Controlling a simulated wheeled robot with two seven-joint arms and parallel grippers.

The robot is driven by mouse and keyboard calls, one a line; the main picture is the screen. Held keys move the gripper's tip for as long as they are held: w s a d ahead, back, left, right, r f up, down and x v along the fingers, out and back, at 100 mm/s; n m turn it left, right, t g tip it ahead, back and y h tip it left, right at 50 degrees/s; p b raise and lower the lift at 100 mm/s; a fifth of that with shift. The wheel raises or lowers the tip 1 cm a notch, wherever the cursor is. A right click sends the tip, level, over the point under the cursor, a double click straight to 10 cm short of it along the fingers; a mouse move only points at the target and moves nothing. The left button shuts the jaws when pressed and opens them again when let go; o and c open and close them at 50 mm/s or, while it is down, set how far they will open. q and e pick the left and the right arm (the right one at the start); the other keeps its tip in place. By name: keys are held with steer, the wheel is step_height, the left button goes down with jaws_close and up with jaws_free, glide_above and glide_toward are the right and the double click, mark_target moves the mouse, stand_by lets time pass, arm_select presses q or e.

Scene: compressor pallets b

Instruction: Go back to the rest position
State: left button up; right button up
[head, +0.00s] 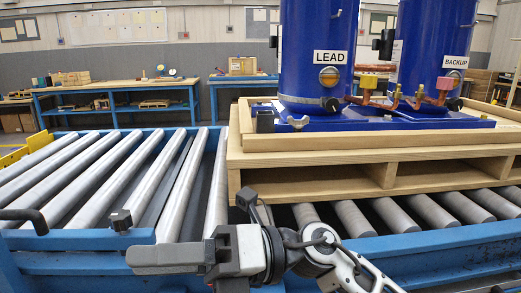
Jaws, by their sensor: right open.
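My right gripper (170,256) is at the bottom middle of the head view, in front of the blue conveyor frame. Its fingers point left, nothing shows between them, and it is open. My right arm comes in from the lower right. My left gripper is not in view. Two blue compressor tanks, one labelled LEAD (317,85) and one labelled BACKUP (428,50), stand upright on a blue base plate (400,124). The plate sits on a wooden pallet (330,157) at the right, apart from my gripper.
The pallet rests on a roller conveyor (357,220). The left roller section (110,178) is empty, with a dark block (121,220) on its front rail. Blue workbenches (120,86) stand along the back wall, with a cardboard box (242,65) on one.

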steer(key=w+d+f+m+t+y+p, duration=0.1)
steer(key=w+d+m+t, duration=0.3)
steer(key=m+t, duration=0.6)
steer(key=w+d+m+t+y+p, duration=0.1)
steer(key=w+d+m+t, duration=0.3)
steer(key=m+t, duration=0.65)
steer(key=w+d+f+m+t+h+p, duration=0.15)
steer(key=d+f+m+t+h, duration=0.25)
steer(key=d+f+m+h, duration=0.75)
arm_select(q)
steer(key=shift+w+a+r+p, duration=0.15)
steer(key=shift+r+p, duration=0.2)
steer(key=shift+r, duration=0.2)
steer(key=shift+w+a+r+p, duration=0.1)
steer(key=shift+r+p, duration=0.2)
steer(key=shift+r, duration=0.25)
arm_select(e)
steer(key=s+d+f+m+g+h, duration=0.2)
steer(key=s+f+m+g+h, duration=0.1)
steer(key=s+f+m, duration=0.3)
steer(key=s+d+f+m+g+h, duration=0.3)
steer(key=s+f+m+g, duration=0.2)
steer(key=f, duration=0.6)
steer(key=shift+s+d+f+m, duration=0.15)
steer(key=shift+s+d+m, duration=0.05)
steer(key=shift+s+m, duration=0.8)
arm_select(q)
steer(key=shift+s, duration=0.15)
arm_select(e)
steer(key=shift+w, duration=0.1)
